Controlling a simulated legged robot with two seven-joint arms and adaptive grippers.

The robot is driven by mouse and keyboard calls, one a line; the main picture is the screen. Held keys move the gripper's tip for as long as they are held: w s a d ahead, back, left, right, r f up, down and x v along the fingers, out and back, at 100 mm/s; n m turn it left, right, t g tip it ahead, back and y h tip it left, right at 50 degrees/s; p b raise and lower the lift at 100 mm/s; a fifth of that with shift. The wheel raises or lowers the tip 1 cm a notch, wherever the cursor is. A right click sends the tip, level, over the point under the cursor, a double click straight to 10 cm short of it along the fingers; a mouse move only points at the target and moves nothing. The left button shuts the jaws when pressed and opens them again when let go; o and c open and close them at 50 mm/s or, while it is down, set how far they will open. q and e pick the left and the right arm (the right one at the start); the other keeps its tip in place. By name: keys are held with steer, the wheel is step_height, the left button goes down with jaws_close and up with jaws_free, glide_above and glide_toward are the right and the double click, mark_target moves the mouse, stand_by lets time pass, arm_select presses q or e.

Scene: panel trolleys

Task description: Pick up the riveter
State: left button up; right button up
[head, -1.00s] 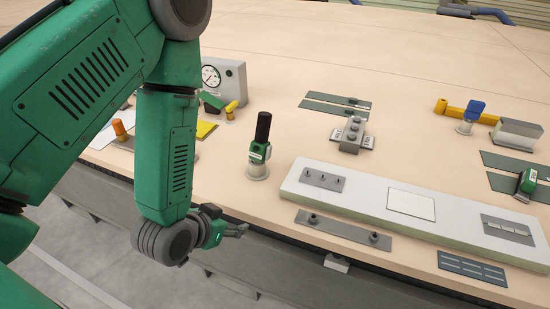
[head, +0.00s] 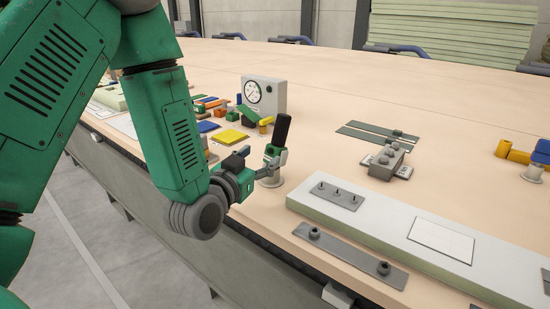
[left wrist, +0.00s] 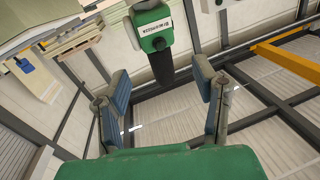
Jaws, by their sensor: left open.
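A green tool with a black cylindrical handle, which I take for the riveter (head: 282,133), stands upright on a small round grey base on the table, handle up. My left gripper (head: 266,172) is open beside its lower green part, fingers pointing at it. The left wrist view shows the riveter's labelled green body (left wrist: 148,30) at the top, with its black handle running down. The open blue-padded fingers of the left gripper (left wrist: 165,92) stand on either side of the handle's line. Contact cannot be told. My right gripper is not in view.
A white panel (head: 390,232) and a grey bar with two knobs (head: 348,255) lie to the right. A gauge box (head: 265,95) and coloured small parts stand behind. A grey block (head: 386,162) sits right of the riveter.

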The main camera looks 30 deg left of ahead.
mark_target(272, 143)
arm_select(q)
steer(key=w, duration=0.1)
steer(key=w+d, duration=0.1)
steer(key=w, duration=0.1)
steer(key=shift+w+d+r, duration=0.2)
steer(key=shift+w+r, duration=0.05)
steer(key=shift+r, duration=0.1)
steer(key=w+a, duration=0.1)
steer(key=w+a+b, duration=0.1)
steer(key=w, duration=0.1)
steer(key=w+b, duration=0.1)
steer(key=shift+w+a+f, duration=0.1)
steer(key=shift+w+a, duration=0.25)
steer(key=shift+a, duration=0.05)
steer(key=shift+w+d, duration=0.2)
steer(key=shift+w, duration=0.05)
steer(key=shift+d+r, duration=0.3)
steer(key=shift+d, duration=0.3)
steer(key=shift+c, duration=1.2)
steer(key=c, duration=0.7)
steer(key=shift+a, duration=0.2)
jaws_close()
steer(key=shift+a+f, duration=0.1)
steer(key=shift+a, duration=0.2)
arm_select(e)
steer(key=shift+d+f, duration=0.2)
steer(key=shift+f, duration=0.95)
